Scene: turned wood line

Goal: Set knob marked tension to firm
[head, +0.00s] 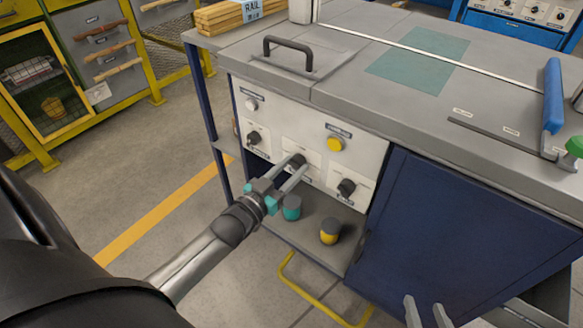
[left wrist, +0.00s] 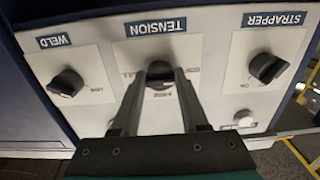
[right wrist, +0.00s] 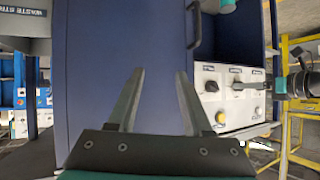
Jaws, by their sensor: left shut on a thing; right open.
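The tension knob (head: 298,160) is a black dial on the white front panel of the grey bench. In the left wrist view, the knob (left wrist: 160,72) sits under the tension label (left wrist: 155,26), which appears upside down. My left gripper (head: 291,170) reaches the panel and is shut on this knob, one finger on each side. The fingers partly cover the dial and its small printed words, so I cannot tell which setting it points to. My right gripper (right wrist: 158,80) is open and empty. It shows at the bottom of the head view (head: 427,308), in front of the blue door.
The strapper knob (left wrist: 267,67) and weld knob (left wrist: 67,82) flank the tension knob. A yellow button (head: 335,144) is above right. Teal (head: 291,208) and yellow (head: 330,232) objects stand on the shelf below. An open blue door (head: 460,225) is at the right.

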